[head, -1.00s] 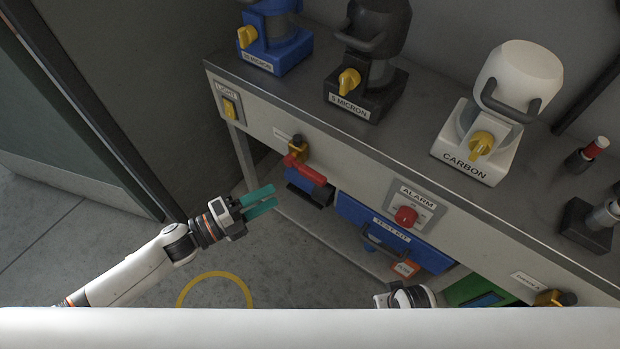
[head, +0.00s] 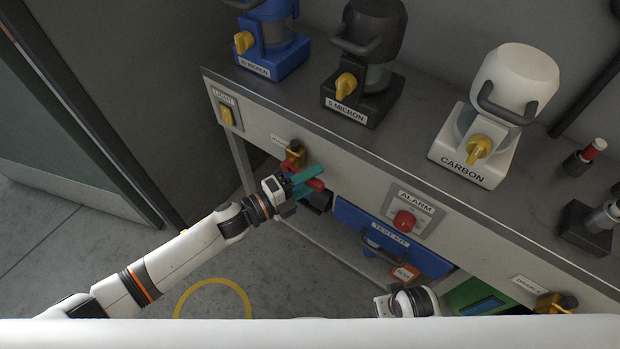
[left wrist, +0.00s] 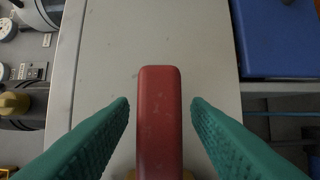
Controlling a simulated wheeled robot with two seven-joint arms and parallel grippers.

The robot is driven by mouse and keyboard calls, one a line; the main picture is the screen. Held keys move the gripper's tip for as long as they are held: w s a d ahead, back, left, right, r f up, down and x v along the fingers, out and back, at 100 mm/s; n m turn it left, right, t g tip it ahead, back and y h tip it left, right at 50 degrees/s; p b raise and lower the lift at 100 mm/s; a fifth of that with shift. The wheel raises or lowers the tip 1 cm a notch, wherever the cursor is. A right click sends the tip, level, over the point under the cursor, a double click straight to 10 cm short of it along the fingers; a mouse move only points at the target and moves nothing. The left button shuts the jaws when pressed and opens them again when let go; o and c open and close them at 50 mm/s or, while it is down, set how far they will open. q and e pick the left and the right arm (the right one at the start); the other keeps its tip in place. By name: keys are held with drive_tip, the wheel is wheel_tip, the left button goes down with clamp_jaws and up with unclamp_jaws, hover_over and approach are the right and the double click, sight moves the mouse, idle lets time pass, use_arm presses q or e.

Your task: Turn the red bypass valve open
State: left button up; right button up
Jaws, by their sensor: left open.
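The red bypass valve handle (left wrist: 159,120) is a worn red bar standing between the two teal fingers in the left wrist view. A gap shows on each side of it, so the fingers do not touch it there. In the head view the red handle (head: 316,184) is largely hidden behind the fingers, below the brass fitting on the bench front. My left gripper (head: 307,180) is open around the handle; it also shows in the left wrist view (left wrist: 160,112). My right arm shows only in part at the bottom, with its fingers out of sight.
The blue test kit drawer (head: 385,239) is right of the valve, under the red alarm knob (head: 404,220). The light switch (head: 227,114) is to its left. Filter housings, including the white carbon one (head: 513,87), stand on the bench top (head: 400,134). Open floor lies left.

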use_arm(q)
drive_tip(key=shift+c, duration=0.5)
clamp_jaws()
